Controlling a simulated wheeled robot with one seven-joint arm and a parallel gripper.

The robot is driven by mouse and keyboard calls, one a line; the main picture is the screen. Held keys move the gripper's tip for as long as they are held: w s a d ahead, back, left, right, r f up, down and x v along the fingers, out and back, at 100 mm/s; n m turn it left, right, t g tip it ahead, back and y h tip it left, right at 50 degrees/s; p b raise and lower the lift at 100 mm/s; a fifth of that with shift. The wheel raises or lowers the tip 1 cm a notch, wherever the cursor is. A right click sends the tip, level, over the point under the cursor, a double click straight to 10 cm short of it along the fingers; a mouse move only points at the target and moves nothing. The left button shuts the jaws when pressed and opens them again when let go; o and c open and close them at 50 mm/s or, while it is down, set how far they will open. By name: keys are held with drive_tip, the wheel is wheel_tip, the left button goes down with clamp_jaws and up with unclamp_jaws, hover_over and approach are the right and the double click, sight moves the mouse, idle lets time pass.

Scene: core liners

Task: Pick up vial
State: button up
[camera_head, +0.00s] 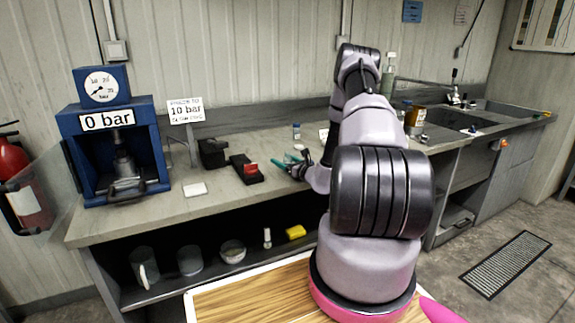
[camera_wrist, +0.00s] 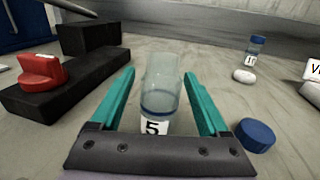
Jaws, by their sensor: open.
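A clear glass vial (camera_wrist: 162,85) with a white label reading 5 and a blue band stands in the wrist view, open at the top. My gripper (camera_wrist: 167,95) is open, with its teal fingers on either side of the vial; whether they touch it I cannot tell. The gripper also shows in the head view (camera_head: 291,164), low over the bench, where the vial is not clearly made out. A blue cap (camera_wrist: 256,136) lies on the bench to the right of the right finger. A second, capped vial (camera_wrist: 256,50) with a blue lid stands farther back.
A black block with a red part (camera_wrist: 40,72) lies left of the gripper. A small white disc (camera_wrist: 244,76) lies at the back right. A blue press (camera_head: 113,135) stands at the bench's left end. A sink (camera_head: 447,135) is at the right.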

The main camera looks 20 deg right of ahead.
drive_tip(key=shift+w, duration=0.25)
clamp_jaws()
